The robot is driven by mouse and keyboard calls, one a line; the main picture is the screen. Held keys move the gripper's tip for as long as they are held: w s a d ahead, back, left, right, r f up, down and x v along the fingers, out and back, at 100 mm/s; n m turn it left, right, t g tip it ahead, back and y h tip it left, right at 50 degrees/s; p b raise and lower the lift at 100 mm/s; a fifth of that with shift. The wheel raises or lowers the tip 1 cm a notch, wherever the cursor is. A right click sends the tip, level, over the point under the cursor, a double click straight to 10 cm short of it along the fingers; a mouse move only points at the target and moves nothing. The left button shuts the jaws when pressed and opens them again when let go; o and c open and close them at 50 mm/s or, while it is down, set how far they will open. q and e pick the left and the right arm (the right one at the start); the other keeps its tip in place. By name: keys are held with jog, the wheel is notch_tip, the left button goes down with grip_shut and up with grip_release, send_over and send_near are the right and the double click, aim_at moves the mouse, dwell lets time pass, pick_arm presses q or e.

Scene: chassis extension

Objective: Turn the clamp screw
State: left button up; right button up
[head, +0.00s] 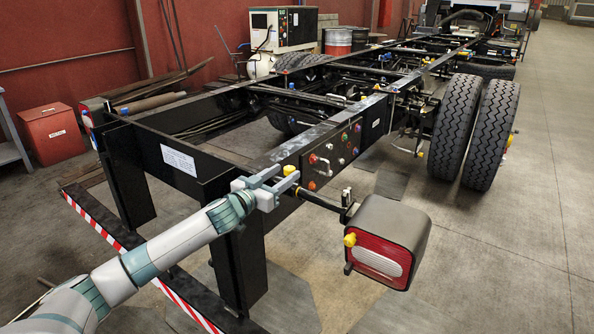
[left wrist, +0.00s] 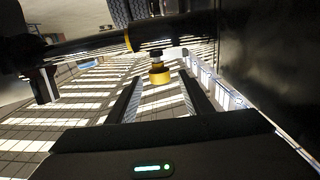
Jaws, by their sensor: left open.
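A yellow knob with a black upper part, which looks like the clamp screw (left wrist: 159,75), hangs below a dark bar (left wrist: 80,47) in the left wrist view. My left gripper (left wrist: 162,80) is open, with a finger on each side of the knob in that picture. I cannot tell whether either finger touches it. In the head view my left gripper (head: 284,178) is at the near end of the black chassis, beside a small yellow part (head: 289,170). The fingers partly hide this spot. My right gripper is not in view.
The black chassis frame (head: 182,160) runs away to the back. A red-faced lamp box (head: 378,264) sticks out right of my gripper. A striped bar (head: 95,222) lies low in front. Two large tyres (head: 473,130) stand farther back. Open floor lies to the right.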

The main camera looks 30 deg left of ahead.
aim_at(293, 167)
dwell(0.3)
pick_arm(q)
jog(key=shift+w+r+p, duration=0.15)
jog(key=shift+w+p, duration=0.15)
jog(key=shift+w, duration=0.8)
jog(key=w, duration=0.3)
jog(key=shift+w+d+p, duration=0.15)
jog(key=shift+w+p, duration=0.2)
jog(key=shift+w, duration=0.75)
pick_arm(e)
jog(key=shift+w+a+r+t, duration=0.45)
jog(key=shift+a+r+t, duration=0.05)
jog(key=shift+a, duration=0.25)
pick_arm(q)
jog(key=shift+d, duration=0.1)
jog(key=shift+c, duration=0.7)
jog(key=c, duration=0.9)
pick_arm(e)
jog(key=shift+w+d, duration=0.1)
